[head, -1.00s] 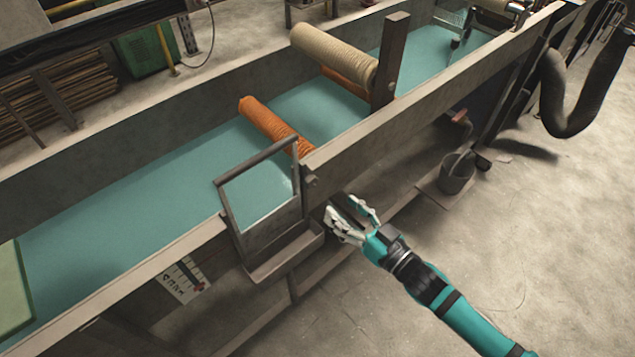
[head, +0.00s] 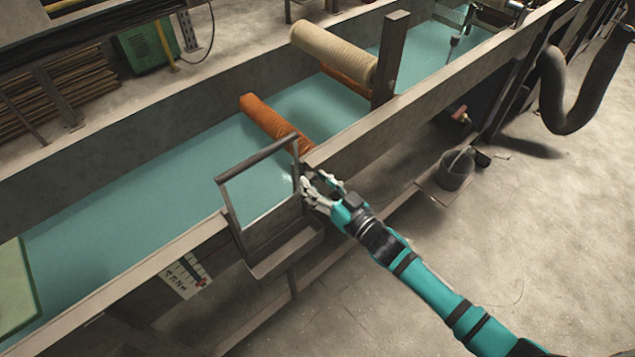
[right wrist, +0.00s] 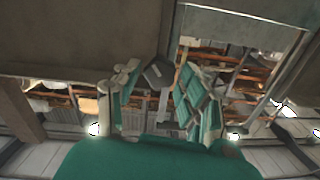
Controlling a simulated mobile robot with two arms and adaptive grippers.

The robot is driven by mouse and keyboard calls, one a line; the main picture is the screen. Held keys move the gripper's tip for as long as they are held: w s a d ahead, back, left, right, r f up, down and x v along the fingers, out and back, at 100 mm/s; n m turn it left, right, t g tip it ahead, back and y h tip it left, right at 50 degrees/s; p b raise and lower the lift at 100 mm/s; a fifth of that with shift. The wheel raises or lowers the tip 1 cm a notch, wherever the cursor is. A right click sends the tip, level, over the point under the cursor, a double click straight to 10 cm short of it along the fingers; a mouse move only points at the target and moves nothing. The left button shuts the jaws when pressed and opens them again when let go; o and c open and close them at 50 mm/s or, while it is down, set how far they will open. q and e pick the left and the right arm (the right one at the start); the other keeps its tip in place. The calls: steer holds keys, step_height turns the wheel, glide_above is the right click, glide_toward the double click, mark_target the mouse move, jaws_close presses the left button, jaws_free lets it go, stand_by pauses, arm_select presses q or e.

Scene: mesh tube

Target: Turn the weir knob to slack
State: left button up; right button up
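The weir frame (head: 268,195) is a dark metal gate in the near wall of the long trough, with teal water behind it. My right gripper (head: 310,188) is at the right post of this frame, its fingers pointing at the trough wall. It hides the spot on the post in the head view. In the right wrist view, a small dark grey knob (right wrist: 158,74) sits between the two spread fingers of my right gripper (right wrist: 158,98). A gap shows between the fingers, and I cannot tell whether either touches the knob. My left gripper is not in view.
A white scale plate (head: 187,275) with dark marks and a red mark hangs below the rim, left of the frame. Orange (head: 272,122) and beige (head: 333,52) rollers cross the trough. A bucket (head: 456,170) stands on a low ledge.

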jaws_close()
steer(key=n, duration=0.5)
steer(key=shift+n, duration=0.4)
steer(key=shift+o, duration=1.7)
jaws_free()
steer(key=v, duration=1.2)
